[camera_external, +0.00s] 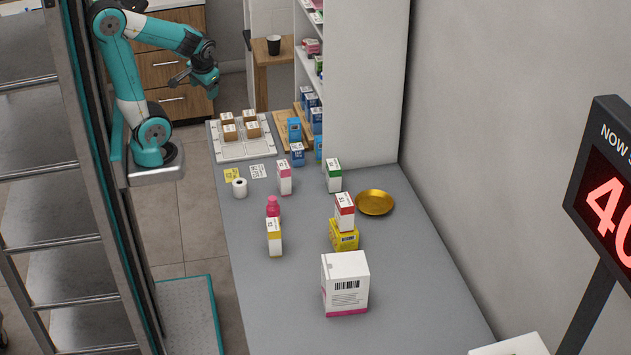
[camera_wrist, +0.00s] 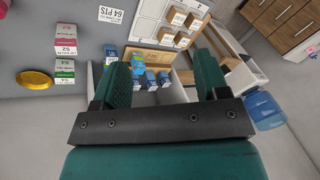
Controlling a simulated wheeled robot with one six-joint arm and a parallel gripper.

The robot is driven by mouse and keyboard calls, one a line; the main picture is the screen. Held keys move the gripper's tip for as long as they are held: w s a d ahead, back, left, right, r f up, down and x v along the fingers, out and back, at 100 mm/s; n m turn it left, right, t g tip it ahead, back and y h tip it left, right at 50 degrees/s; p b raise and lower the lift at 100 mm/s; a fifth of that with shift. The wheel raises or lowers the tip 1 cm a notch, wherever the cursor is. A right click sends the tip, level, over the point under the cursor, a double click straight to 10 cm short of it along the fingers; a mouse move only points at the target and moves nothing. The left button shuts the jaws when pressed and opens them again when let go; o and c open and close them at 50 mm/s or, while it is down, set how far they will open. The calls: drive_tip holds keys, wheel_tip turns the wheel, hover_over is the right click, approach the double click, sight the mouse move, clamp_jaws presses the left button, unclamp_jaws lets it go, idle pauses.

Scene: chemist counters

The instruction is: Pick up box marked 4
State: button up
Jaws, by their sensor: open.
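Several small brown boxes with white top labels stand in a white compartment tray (camera_external: 262,152) at the far end of the grey counter. The wrist view shows the same boxes (camera_wrist: 182,40) at upper middle. Their label numbers are too small to read, so I cannot tell which is marked 4. My gripper (camera_external: 205,80) is in the air beyond the tray's far left side, apart from the boxes. In the wrist view my gripper's two green fingers (camera_wrist: 163,62) are spread wide with nothing between them.
A wooden tray with blue boxes (camera_external: 295,129) stands right of the compartment tray. Pink, green, red and yellow boxes, a pink bottle (camera_external: 273,206), a gold dish (camera_external: 375,202) and a large white box (camera_external: 345,283) stand nearer. A wall and shelf bound the right side.

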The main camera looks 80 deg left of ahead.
drive_tip(key=shift+o, duration=0.4)
drive_tip(key=shift+w, duration=0.1)
drive_tip(key=n+b, duration=0.5)
drive_tip(key=n, duration=0.5)
hover_over(335, 165)
drive_tip(key=d, duration=0.6)
wheel_tip(335, 165, down, 14)
drive_tip(key=x, duration=0.4)
drive_tip(key=p+x, duration=0.1)
drive_tip(key=x, duration=0.7)
drive_tip(key=shift+a+r, duration=0.15)
drive_tip(key=shift+a, duration=0.15)
drive_tip(key=shift+p+x, duration=1.2)
drive_tip(key=shift+x, duration=1.45)
drive_tip(key=c, duration=1)
